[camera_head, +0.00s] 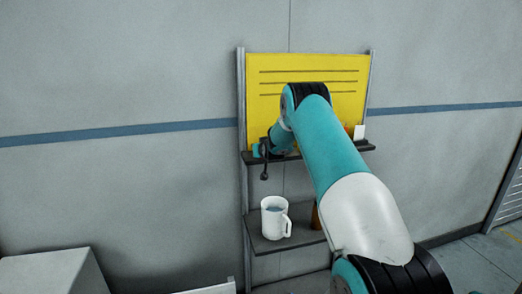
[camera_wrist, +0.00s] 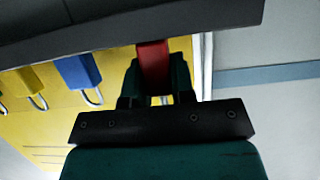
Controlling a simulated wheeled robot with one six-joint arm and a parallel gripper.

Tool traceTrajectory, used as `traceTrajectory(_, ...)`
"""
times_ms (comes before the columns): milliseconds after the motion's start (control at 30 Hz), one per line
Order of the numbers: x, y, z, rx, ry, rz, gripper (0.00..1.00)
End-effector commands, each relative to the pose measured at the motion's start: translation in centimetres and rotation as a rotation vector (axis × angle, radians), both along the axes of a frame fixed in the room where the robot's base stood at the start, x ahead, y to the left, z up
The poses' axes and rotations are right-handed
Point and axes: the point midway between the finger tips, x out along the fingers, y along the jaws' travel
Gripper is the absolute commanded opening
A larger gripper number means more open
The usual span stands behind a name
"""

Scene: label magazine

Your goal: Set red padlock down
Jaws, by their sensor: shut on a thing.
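In the wrist view, the red padlock (camera_wrist: 152,62) sits between the two dark fingers of my gripper (camera_wrist: 156,86), which is shut on it. A bit of its shackle shows between the fingers. The red body meets the edge of a dark shelf (camera_wrist: 120,25) in this view; I cannot tell whether it touches the shelf. In the head view, the arm hides the padlock, and my gripper is not clearly visible near the upper shelf (camera_head: 361,147) in front of the yellow board (camera_head: 300,65).
In the wrist view, a blue padlock (camera_wrist: 78,72) and other padlocks (camera_wrist: 33,80) stand along the shelf at left, apart from the red one. In the head view, a white mug (camera_head: 273,222) stands on the lower shelf (camera_head: 262,244), with a brown object (camera_head: 316,216) beside it. A white card (camera_head: 359,132) is on the upper shelf's right.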

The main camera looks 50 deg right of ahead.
Motion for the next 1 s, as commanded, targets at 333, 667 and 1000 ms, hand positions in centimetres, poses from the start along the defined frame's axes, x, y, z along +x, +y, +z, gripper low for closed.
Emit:
traceTrajectory(333, 0.0, 0.0, 0.0, 0.001, 0.001, 0.000, 0.49)
traceTrajectory(667, -2.0, 1.2, 0.9, 0.000, 0.000, 0.000, 0.49)
traceTrajectory(1000, -7.5, 4.6, 3.3, -0.001, -0.001, -0.001, 0.49)
